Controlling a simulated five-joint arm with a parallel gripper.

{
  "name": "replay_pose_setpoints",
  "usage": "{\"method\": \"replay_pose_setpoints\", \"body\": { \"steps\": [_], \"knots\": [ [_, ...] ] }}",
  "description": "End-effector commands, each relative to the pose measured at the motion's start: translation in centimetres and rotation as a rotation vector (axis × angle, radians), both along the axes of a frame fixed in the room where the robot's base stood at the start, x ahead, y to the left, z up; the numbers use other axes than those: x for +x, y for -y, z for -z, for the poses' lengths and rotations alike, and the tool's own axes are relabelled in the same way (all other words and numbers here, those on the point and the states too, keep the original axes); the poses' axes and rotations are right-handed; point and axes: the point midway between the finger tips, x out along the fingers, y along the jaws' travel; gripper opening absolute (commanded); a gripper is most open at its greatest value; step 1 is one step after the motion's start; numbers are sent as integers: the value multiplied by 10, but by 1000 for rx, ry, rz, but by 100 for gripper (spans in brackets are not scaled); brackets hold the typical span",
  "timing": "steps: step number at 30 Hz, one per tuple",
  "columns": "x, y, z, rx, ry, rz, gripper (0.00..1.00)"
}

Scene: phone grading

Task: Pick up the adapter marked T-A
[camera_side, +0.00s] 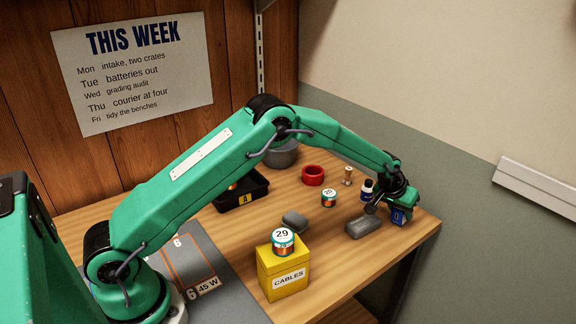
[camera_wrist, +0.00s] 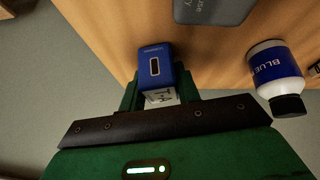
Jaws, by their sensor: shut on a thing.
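A blue adapter (camera_wrist: 155,68) with a slot in its end sits between the jaws of my gripper (camera_wrist: 158,92) in the wrist view. A white label (camera_wrist: 161,98) on it is partly hidden and foreshortened; it seems to start with T, but I cannot read the rest for certain. In the side view the blue adapter (camera_side: 398,216) shows under my gripper (camera_side: 390,205), near the right end of the bench. My gripper is shut on it. I cannot tell whether it touches the bench top.
A bottle labelled BLUE (camera_wrist: 275,68) stands close by, also in the side view (camera_side: 366,189). A grey block (camera_side: 363,228) lies left of the adapter. Further left are a numbered spool (camera_side: 328,198), a red ring (camera_side: 313,175), a yellow CABLES box (camera_side: 284,278) and a black bin (camera_side: 258,193).

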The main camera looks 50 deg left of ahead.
Motion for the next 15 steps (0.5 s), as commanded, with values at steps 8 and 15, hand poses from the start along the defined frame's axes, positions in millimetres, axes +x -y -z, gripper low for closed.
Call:
{"method": "replay_pose_setpoints", "body": {
  "steps": [8, 15],
  "knots": [
    [1, 0, -22, -1, 3, 0, 10],
    [-10, 15, -51, -9, 1, 8, 10]
  ]
}}
